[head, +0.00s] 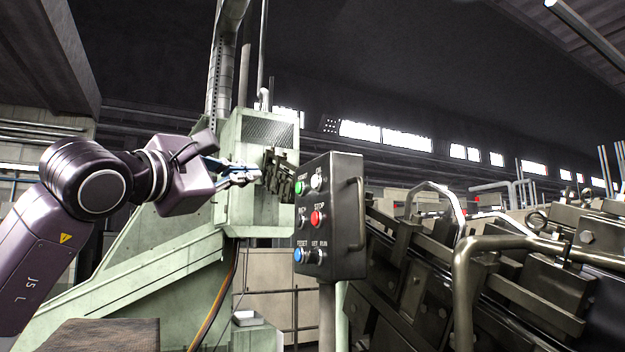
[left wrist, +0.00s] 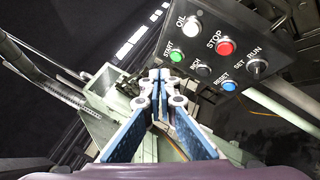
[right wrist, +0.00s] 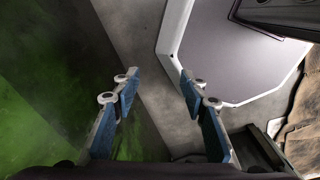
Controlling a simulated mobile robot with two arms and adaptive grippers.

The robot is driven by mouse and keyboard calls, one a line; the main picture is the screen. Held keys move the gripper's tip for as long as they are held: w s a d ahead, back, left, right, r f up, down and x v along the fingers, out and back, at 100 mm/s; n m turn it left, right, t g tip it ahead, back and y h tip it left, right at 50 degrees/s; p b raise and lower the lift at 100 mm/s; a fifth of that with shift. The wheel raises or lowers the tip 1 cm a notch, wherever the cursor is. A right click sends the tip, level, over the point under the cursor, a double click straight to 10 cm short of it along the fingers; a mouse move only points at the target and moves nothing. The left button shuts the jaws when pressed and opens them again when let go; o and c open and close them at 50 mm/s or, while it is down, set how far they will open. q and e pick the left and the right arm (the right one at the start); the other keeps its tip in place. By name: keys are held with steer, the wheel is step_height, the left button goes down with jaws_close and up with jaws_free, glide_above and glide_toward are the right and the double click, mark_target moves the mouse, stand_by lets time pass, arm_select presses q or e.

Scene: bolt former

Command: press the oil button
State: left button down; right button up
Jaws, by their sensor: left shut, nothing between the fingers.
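A dark grey control panel (head: 343,240) stands on a post in the middle of the head view. Its oil button (head: 317,181) is pale and sits in the top row. In the left wrist view, the white oil button (left wrist: 195,29) shows at the panel's upper left, beside the word OIL. My left gripper (head: 259,174) is shut and empty, left of the panel and apart from it. In the left wrist view, the left fingertips (left wrist: 160,75) lie below and left of the oil button. My right gripper (right wrist: 159,76) is open and empty, seen only in the right wrist view.
Near the oil button are a green start button (left wrist: 176,57), a red stop button (left wrist: 226,47) and a blue reset button (left wrist: 229,86). A metal handle (head: 357,213) runs down the panel's right side. A green machine (head: 180,265) stands behind my left arm.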

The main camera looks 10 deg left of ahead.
mark_target(317, 181)
arm_select(q)
steer(key=w+d+p, duration=0.1)
steer(key=w+d, duration=0.5)
steer(key=d, duration=0.1)
steer(key=shift+d+f+p, duration=0.15)
steer(key=shift+p, duration=0.25)
arm_select(e)
steer(key=shift+w+d+r, duration=0.2)
steer(key=shift+w+r, duration=0.25)
steer(key=shift+w, duration=0.15)
steer(key=shift+w+d+r, duration=0.15)
steer(key=shift+w+r, duration=0.3)
steer(key=shift+w, duration=0.15)
arm_select(q)
steer(key=shift+s, duration=0.1)
arm_select(e)
steer(key=shift+w, duration=0.1)
steer(key=shift+w, duration=0.45)
steer(key=shift+a, duration=0.35)
arm_select(q)
steer(key=shift+d, duration=0.15)
